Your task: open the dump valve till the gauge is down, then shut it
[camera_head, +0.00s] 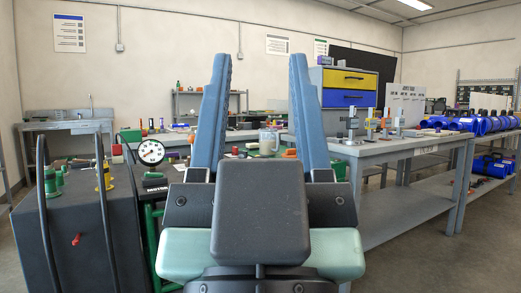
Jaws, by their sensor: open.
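My gripper (260,62) rises in the middle of the view, its two long blue fingers pointing up and wide apart, with nothing between them. A white-faced round gauge (151,152) stands to the left of the fingers, by the right edge of the dark cart (40,235). Its needle is too small to read surely. On the cart top are a green fitting (50,184) and a yellow fitting (104,178). A small red lever (76,239) is on the cart's front. I cannot tell which of these is the dump valve. My gripper appears apart from all of them.
Black hoses (43,200) arch over the cart. A grey workbench (395,152) with tools stands at the right, with blue cylindrical units (480,124) at its far end. A drawer cabinet (345,88) stands behind. A sink bench (70,124) is at the back left. Floor shows at lower right.

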